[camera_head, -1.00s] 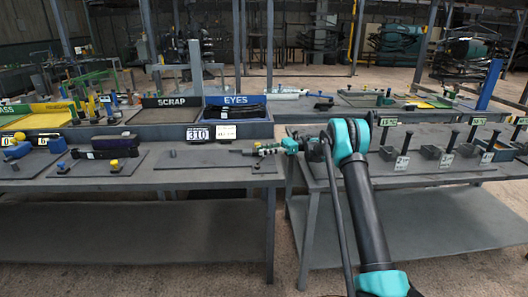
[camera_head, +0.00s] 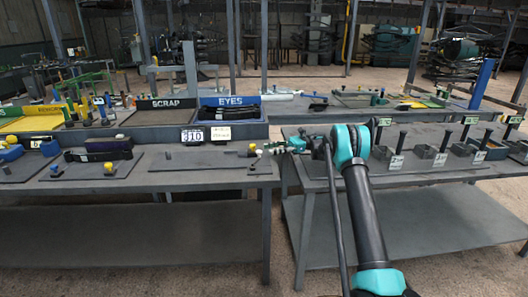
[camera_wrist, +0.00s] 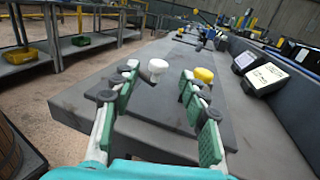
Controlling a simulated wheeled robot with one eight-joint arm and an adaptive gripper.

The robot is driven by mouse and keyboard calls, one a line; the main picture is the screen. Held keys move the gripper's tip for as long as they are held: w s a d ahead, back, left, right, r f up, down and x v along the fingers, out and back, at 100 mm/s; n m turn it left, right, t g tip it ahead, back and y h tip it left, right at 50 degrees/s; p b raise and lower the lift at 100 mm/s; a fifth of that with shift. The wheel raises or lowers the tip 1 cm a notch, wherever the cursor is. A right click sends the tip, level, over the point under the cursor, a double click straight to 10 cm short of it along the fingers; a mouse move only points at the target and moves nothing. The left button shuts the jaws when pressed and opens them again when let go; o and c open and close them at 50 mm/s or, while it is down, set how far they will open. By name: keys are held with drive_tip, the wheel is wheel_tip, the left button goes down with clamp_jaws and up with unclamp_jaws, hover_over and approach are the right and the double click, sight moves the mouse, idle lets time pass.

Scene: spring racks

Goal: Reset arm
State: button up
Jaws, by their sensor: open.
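My gripper (camera_head: 266,150) is at the right end of the near left bench (camera_head: 205,180), low over its edge. In the wrist view my gripper (camera_wrist: 160,78) has its two green-padded fingers spread apart with nothing held between them. A white knob (camera_wrist: 157,68) stands on the dark plate beyond the fingertips, seen between them. A yellow knob (camera_wrist: 203,75) shows by the right finger. My teal and black arm reaches forward in the head view.
A blue EYES bin (camera_head: 232,101) and a SCRAP tray (camera_head: 165,103) stand behind the plate, with a 310 display (camera_head: 192,135). The right bench (camera_head: 420,170) holds several black-handled posts. The floor between the benches is narrow.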

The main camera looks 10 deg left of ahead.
drive_tip(key=shift+w+d, duration=0.25)
drive_tip(key=shift+d, duration=0.25)
drive_tip(key=shift+s+r+t, duration=0.35)
drive_tip(key=shift+r+t, duration=0.05)
drive_tip(key=shift+r, duration=0.05)
drive_tip(key=s+t+h, duration=0.1)
drive_tip(key=s, duration=0.1)
drive_tip(key=s+d+r+n+t+h, duration=0.1)
drive_tip(key=s, duration=0.1)
drive_tip(key=s+d+r+t+h, duration=0.1)
drive_tip(key=s+t, duration=0.1)
drive_tip(key=shift+s, duration=0.3)
drive_tip(key=s+d+f+n+t+h, duration=0.2)
drive_tip(key=s+d+f+n+h, duration=0.2)
drive_tip(key=s+d, duration=0.4)
drive_tip(key=s+d+f+n+t+h, duration=0.3)
drive_tip(key=s+d, duration=0.5)
drive_tip(key=s, duration=1)
drive_tip(key=s+d+f+n+t+h, duration=0.2)
drive_tip(key=s+d+f+n+h, duration=0.2)
drive_tip(key=s, duration=0.9)
drive_tip(key=d+h, duration=0.2)
drive_tip(key=d, duration=0.2)
drive_tip(key=shift+d+f+n+t, duration=0.15)
drive_tip(key=shift+f+n+t, duration=0.15)
drive_tip(key=shift+f, duration=0.05)
